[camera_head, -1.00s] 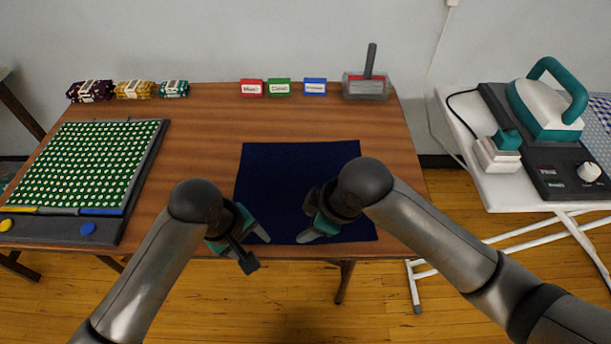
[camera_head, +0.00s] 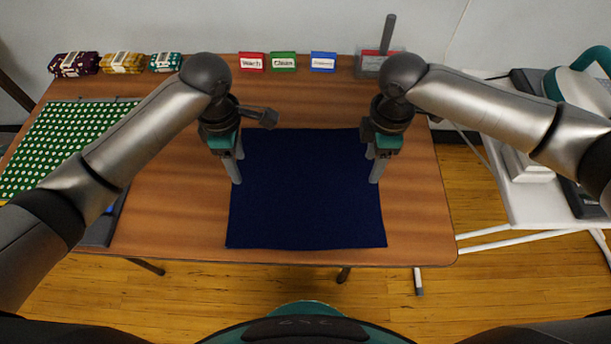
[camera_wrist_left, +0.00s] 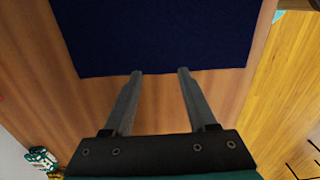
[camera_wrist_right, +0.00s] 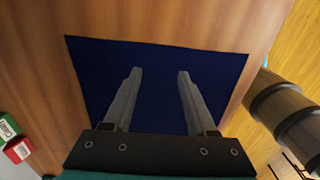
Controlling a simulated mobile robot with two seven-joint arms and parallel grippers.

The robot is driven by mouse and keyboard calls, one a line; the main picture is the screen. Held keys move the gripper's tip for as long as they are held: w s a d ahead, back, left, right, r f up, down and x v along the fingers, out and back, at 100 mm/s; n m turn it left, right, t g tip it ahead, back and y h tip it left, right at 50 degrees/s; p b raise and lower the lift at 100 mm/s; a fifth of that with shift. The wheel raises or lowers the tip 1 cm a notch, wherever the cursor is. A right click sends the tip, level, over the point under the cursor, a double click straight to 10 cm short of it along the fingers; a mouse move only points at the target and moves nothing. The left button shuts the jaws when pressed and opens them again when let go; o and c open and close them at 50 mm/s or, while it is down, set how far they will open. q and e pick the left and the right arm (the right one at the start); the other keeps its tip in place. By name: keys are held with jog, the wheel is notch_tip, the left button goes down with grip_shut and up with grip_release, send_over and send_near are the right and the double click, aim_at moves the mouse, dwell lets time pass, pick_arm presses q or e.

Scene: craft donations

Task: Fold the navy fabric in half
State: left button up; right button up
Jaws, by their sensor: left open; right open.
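The navy fabric (camera_head: 306,205) lies flat and spread out on the wooden table, in front of me. My left gripper (camera_head: 238,172) is open and points down at the fabric's left edge. In the left wrist view its fingertips (camera_wrist_left: 160,72) are at one edge of the fabric (camera_wrist_left: 150,35). My right gripper (camera_head: 375,170) is open and points down at the right side, near the far right corner. In the right wrist view its fingertips (camera_wrist_right: 157,72) overlap the fabric (camera_wrist_right: 155,95). Both grippers are empty; I cannot tell if they touch the cloth.
A green dotted sheet (camera_head: 60,145) lies on a board at the left. An ironing board (camera_head: 525,205) stands at the right.

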aim_at(245, 181)
pick_arm(q)
jog(key=shift+f, duration=2.4)
pick_arm(e)
jog(key=shift+f, duration=2.45)
pick_arm(q)
jog(key=shift+f, duration=0.15)
pick_arm(e)
jog(key=shift+f, duration=0.1)
pick_arm(q)
grip_shut()
pick_arm(e)
grip_shut()
pick_arm(q)
jog(key=shift+w+r, duration=0.1)
jog(key=shift+r, duration=0.1)
